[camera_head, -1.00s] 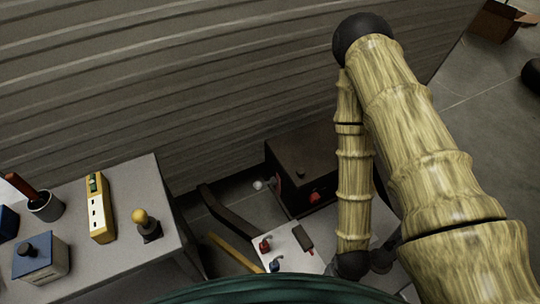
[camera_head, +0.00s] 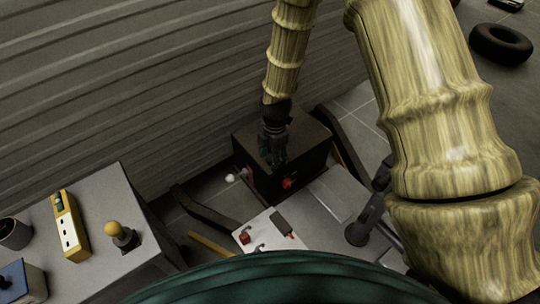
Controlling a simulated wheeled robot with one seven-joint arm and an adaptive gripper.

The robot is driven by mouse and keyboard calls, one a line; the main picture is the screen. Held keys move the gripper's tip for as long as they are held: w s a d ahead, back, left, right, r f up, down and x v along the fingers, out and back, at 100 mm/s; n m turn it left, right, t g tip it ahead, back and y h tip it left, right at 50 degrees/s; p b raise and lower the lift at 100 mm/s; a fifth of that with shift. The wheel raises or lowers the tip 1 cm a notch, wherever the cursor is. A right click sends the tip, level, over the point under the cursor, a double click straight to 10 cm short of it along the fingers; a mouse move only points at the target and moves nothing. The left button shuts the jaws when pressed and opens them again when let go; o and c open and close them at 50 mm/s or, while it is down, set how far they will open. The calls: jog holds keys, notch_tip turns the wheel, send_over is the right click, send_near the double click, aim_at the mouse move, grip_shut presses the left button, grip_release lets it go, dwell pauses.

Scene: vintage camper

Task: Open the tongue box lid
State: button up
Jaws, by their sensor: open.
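The tongue box (camera_head: 309,169) is a dark box on the floor by the ribbed wall, in the middle of the head view. Its flat lid (camera_head: 306,132) is down. My gripper (camera_head: 277,162) points downward over the left part of the box and hides part of the lid. The fingers look small and dark; I cannot tell whether they touch the lid. My gripper is open, with nothing visible between its fingers. A red part (camera_head: 288,183) shows on the front of the box.
A grey table (camera_head: 90,215) at left holds a yellow power strip (camera_head: 68,228) and a yellow-knobbed lever (camera_head: 120,235). A white panel (camera_head: 265,232) with small controls lies in front of the box. Dark beams (camera_head: 205,209) flank it. A tire (camera_head: 500,45) lies far right.

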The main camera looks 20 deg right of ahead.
aim_at(269, 159)
jog(key=w+r+n, duration=0.3)
jog(key=w+r, duration=0.1)
jog(key=r, duration=0.1)
jog(key=shift+f+p, duration=0.75)
jog(key=shift+f, duration=4.5)
jog(key=shift+c, duration=0.4)
jog(key=shift+w, duration=0.1)
grip_shut()
